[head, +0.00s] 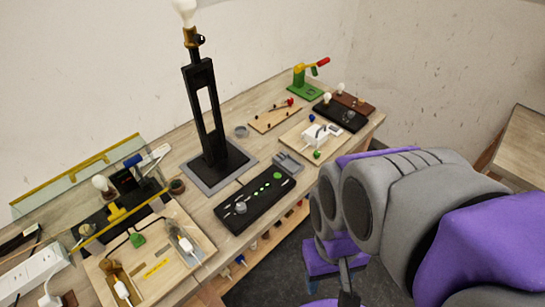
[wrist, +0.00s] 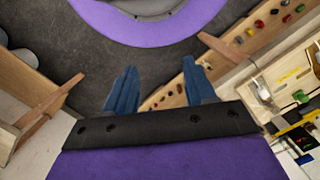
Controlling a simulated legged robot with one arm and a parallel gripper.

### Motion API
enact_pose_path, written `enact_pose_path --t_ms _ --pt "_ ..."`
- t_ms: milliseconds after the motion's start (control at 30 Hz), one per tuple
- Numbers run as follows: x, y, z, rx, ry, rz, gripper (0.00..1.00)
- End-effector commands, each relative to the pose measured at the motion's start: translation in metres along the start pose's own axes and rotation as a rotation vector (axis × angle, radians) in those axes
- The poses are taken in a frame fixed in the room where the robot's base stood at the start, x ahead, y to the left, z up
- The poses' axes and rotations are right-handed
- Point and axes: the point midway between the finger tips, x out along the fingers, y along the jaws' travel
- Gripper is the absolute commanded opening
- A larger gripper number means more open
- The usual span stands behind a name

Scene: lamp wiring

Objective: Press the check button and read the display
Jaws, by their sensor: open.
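A black control box (head: 255,200) lies on the workbench in front of the lamp. It has a round green button (head: 277,175) at its far end, a row of small green marks and a pale knob (head: 240,207) near the other end. No readable display shows on it, and I cannot tell which part is the check button. A white device (head: 315,135) with a small dark face stands on a board farther right; its face is too small to read. My gripper (wrist: 160,88) is open and empty, its two blue fingertips apart over the dark floor, away from the box.
A tall black lamp (head: 203,110) stands behind the box. A wired board (head: 200,225) is at left; a green press (head: 305,85) and bulb holders are at the back right. A wooden strip with coloured pegs (wrist: 260,24) runs along the bench front.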

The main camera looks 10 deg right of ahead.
Motion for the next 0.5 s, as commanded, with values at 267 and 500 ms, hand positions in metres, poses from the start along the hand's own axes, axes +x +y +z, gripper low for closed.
enact_pose_path --t_ms 267,500 --pt "0.0 0.0 0.0 0.0 0.0 0.0 0.28" --pt "-0.0001 0.0 0.0 0.0 0.0 0.0 0.05"
